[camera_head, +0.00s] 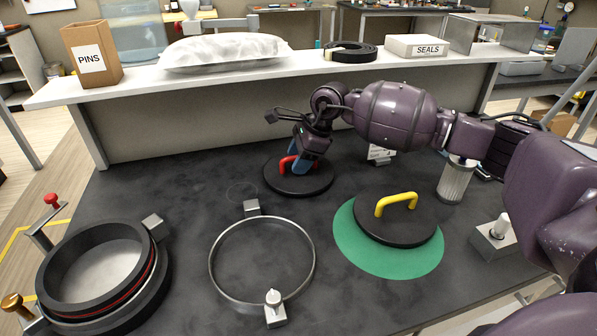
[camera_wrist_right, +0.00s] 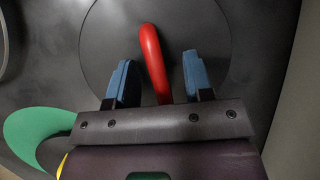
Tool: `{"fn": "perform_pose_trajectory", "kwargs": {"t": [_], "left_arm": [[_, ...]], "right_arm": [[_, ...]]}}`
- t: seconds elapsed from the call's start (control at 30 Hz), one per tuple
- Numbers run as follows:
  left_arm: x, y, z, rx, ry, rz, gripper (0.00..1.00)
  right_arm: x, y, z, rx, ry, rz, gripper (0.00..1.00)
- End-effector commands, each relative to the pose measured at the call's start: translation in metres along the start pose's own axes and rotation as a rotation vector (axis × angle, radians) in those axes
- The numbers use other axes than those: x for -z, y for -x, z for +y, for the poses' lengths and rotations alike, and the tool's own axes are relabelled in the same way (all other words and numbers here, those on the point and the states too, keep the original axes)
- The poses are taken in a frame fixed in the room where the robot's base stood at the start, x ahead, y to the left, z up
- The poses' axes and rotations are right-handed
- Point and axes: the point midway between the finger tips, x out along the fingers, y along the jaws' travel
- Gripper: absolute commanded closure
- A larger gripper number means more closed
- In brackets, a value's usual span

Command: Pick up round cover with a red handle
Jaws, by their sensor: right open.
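The round black cover (camera_head: 312,186) with a red handle (camera_head: 284,163) lies flat at the back of the dark table. My right gripper (camera_head: 301,164) is over it, pointing down at the handle. In the right wrist view, the cover (camera_wrist_right: 215,40) fills the upper middle and the red handle (camera_wrist_right: 152,55) runs between the two blue fingers of my right gripper (camera_wrist_right: 160,82). The fingers are apart, with a gap on each side of the handle. My left gripper is in neither view.
A second black cover (camera_head: 370,222) with a yellow handle (camera_head: 397,201) lies on a green disc (camera_head: 375,262). A metal ring (camera_head: 213,262) stands front centre, a round port (camera_head: 58,262) at left. A shelf (camera_head: 140,84) with boxes runs behind. A metal cylinder (camera_head: 455,182) stands at right.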

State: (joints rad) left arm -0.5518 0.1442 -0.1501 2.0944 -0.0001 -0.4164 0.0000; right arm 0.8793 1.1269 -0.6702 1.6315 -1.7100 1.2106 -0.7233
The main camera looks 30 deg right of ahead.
Motion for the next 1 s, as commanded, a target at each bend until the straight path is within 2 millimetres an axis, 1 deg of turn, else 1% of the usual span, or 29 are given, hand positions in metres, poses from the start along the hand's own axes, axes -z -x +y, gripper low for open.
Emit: {"fn": "perform_pose_trajectory", "kwargs": {"t": [0.03,0.3,0.33,0.63,0.73,0.87,1.0], "left_arm": [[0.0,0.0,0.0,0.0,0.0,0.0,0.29],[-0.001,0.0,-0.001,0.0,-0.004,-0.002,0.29],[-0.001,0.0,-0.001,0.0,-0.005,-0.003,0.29],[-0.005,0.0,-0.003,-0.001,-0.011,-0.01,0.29],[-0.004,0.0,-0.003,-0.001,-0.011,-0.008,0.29],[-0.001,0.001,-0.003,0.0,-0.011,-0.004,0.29],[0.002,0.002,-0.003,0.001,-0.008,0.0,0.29]], "right_arm": [[0.0,0.0,0.0,0.0,0.0,0.0,0.57],[0.0,0.0,0.0,0.0,0.0,0.0,0.99],[0.0,0.0,0.0,0.0,0.0,0.0,1.0],[-0.001,0.001,0.0,0.001,0.001,-0.001,1.0],[-0.002,0.004,0.0,0.002,0.001,-0.001,1.0],[-0.007,0.015,0.001,0.005,0.004,-0.002,1.0],[-0.015,0.036,-0.002,0.005,0.004,-0.002,1.0]]}}
